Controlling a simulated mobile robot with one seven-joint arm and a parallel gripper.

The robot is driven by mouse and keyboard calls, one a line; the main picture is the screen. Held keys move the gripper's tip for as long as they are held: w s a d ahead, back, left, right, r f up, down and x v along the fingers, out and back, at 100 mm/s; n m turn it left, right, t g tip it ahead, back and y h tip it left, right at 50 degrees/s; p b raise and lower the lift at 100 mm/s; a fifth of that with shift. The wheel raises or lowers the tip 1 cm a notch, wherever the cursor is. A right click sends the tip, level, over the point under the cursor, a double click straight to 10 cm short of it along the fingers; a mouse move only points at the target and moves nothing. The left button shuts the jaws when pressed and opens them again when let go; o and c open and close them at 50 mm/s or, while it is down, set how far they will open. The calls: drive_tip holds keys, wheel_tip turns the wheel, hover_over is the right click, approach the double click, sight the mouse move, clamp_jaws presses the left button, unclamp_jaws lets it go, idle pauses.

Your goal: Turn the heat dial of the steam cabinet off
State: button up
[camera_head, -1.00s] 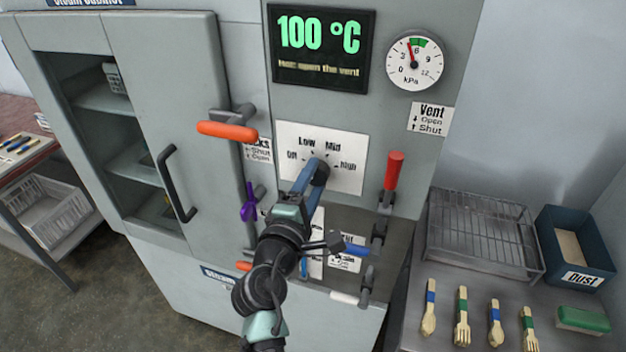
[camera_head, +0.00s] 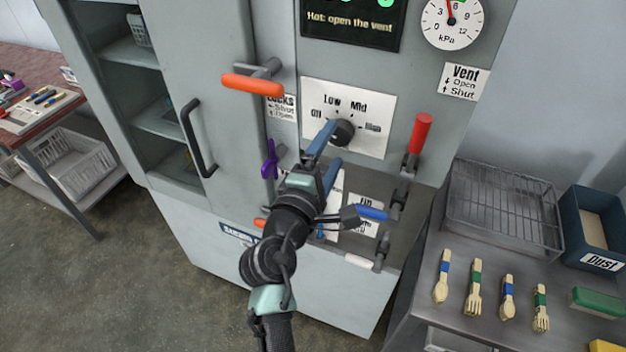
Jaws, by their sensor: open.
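The heat dial (camera_head: 344,132) is a round black knob on a white plate (camera_head: 376,145) marked Off, Low, Mid and High, on the front of the grey steam cabinet (camera_head: 225,45). My gripper (camera_head: 336,142) is open, its two blue fingers spread apart. The upper fingertip overlaps the left edge of the knob in the picture, and the lower finger is below it. I cannot tell if either finger touches the knob. The fingers partly cover the knob's left side, and I cannot tell which mark it points to.
A red vent lever (camera_head: 420,133) stands right of the dial. An orange handle (camera_head: 253,85) and a purple lever (camera_head: 269,158) are to the left. A blue lever (camera_head: 371,212) is below. A side table (camera_head: 432,258) holds a wire rack (camera_head: 503,208) and wooden cutlery.

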drive_tip(key=b+v, duration=0.2)
drive_tip(key=v, duration=0.8)
drive_tip(key=shift+s+r, duration=0.1)
wheel_tip(320, 180, up, 22)
drive_tip(key=d+m+t+y, duration=0.2)
drive_tip(key=d+m+t, duration=0.15)
drive_tip(key=m, duration=0.65)
drive_tip(key=s+r+m+t+y, duration=0.1)
drive_tip(key=s+r+m+t, duration=0.2)
drive_tip(key=s+r, duration=0.2)
drive_tip(key=s+r+m+t+y, duration=0.2)
drive_tip(key=s+r, duration=0.3)
drive_tip(key=r, duration=0.7)
drive_tip(key=shift+s+d+r+m+t+y, duration=0.3)
drive_tip(key=shift+s+m+t, duration=0.1)
drive_tip(key=shift+m+t, duration=0.45)
drive_tip(key=shift+f, duration=0.1)
